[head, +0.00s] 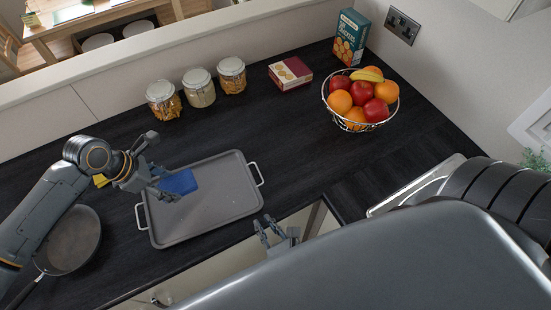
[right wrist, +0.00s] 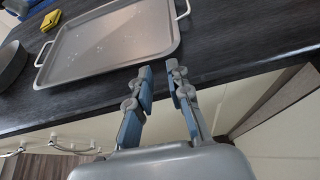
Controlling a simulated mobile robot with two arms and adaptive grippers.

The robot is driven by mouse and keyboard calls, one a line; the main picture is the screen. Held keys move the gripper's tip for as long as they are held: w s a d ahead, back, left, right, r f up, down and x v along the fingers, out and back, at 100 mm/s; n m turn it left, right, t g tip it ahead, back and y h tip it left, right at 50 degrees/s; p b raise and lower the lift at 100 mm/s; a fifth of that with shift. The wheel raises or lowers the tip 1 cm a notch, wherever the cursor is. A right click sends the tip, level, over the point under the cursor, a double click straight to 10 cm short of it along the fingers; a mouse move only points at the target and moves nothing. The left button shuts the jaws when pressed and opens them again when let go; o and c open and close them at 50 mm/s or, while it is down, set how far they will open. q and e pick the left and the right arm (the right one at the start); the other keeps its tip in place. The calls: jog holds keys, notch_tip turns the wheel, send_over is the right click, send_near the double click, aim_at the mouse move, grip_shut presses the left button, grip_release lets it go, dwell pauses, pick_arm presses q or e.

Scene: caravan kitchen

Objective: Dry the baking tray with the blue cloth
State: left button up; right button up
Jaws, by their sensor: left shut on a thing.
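The grey baking tray (head: 215,208) lies flat on the dark worktop, with a light handle at each end. In the right wrist view the tray (right wrist: 115,45) shows small pale water drops on its surface. My left gripper (head: 165,187) is shut on the blue cloth (head: 180,182), which is over the left part of the tray; I cannot tell whether it touches it. My right gripper (head: 277,232) is empty near the tray's front right corner, at the worktop edge. In the right wrist view this gripper (right wrist: 159,75) has its fingers apart.
A dark pan (head: 70,240) lies left of the tray. A yellow sponge (right wrist: 50,20) is behind the tray's left side. Several jars (head: 198,88), a small red box (head: 290,73), a fruit basket (head: 360,100) and a crackers box (head: 350,37) stand behind. Worktop right of the tray is clear.

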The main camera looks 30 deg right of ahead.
pick_arm(q)
jog(key=shift+w+d, duration=0.1)
pick_arm(e)
jog(key=h, duration=0.1)
send_near(260, 173)
jog(key=s, duration=0.2)
jog(key=shift+s+a+r+m, duration=0.25)
jog(key=shift+a+r+m, duration=0.05)
jog(key=shift+a, duration=0.05)
jog(key=shift+w+d+t+h, duration=0.1)
jog(key=shift+w+t+h, duration=0.15)
jog(key=shift+t+h, duration=0.05)
jog(key=x, duration=1.1)
jog(key=shift+f, duration=0.25)
grip_shut()
pick_arm(q)
send_near(202, 196)
jog(key=shift+d+f, duration=0.2)
jog(key=shift+d, duration=0.75)
jog(key=shift+f, duration=2)
